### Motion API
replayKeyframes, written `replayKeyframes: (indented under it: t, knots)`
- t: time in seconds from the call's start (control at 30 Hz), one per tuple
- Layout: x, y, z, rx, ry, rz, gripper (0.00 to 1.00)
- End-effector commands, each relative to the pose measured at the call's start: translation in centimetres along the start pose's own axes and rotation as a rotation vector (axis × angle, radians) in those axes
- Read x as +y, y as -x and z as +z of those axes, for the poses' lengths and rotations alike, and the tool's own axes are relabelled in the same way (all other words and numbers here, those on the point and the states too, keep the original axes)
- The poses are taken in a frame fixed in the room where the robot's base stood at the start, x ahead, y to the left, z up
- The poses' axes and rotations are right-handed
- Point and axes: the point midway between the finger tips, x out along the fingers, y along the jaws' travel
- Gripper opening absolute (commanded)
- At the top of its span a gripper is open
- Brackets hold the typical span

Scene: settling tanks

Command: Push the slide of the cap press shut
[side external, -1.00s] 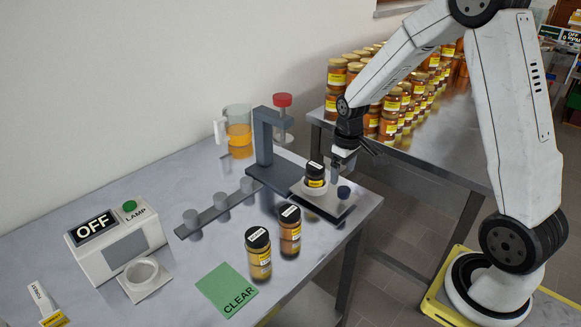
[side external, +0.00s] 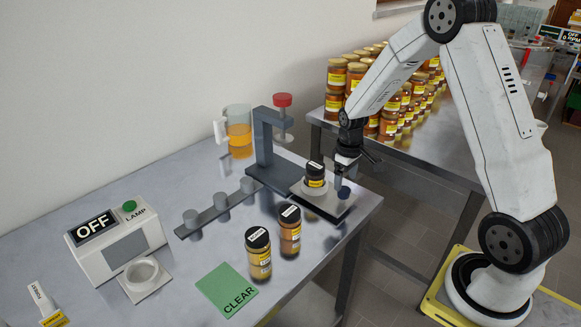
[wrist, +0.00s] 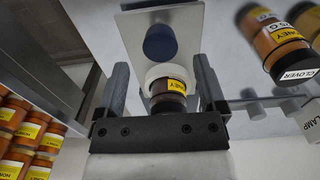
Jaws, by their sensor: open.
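The cap press (side external: 264,150) is a dark grey frame with a red-topped plunger at the table's back right. Its slide (side external: 334,214) is pulled out toward the table's right edge, with a blue knob (side external: 343,193) at its outer end. A dark-lidded honey jar (side external: 316,173) stands upright in a white holder on the slide. My gripper (side external: 341,182) is open, low over the slide's outer end, close to the knob. In the wrist view, the knob (wrist: 160,42) and jar (wrist: 168,88) appear between the spread fingers; contact cannot be told.
Two upright jars (side external: 259,255) (side external: 290,230) stand in front of the press, near a green CLEAR card (side external: 226,289). A lamp box (side external: 117,245) reading OFF is at left. A jug (side external: 239,130) stands behind. Stacked jars (side external: 390,115) fill another table behind my arm.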

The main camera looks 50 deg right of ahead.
Motion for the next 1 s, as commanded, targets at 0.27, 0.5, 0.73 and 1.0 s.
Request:
replayKeyframes:
  t: [0.27,0.5,0.73,1.0]
  knots:
    - [0.0,-2.9,0.0,-0.001,0.000,0.000,0.90]
    - [0.0,-3.9,0.0,0.001,0.000,0.000,0.90]
    - [0.0,-3.9,0.0,0.002,0.000,0.001,0.90]
    - [0.0,-3.9,0.0,0.001,0.000,0.000,0.13]
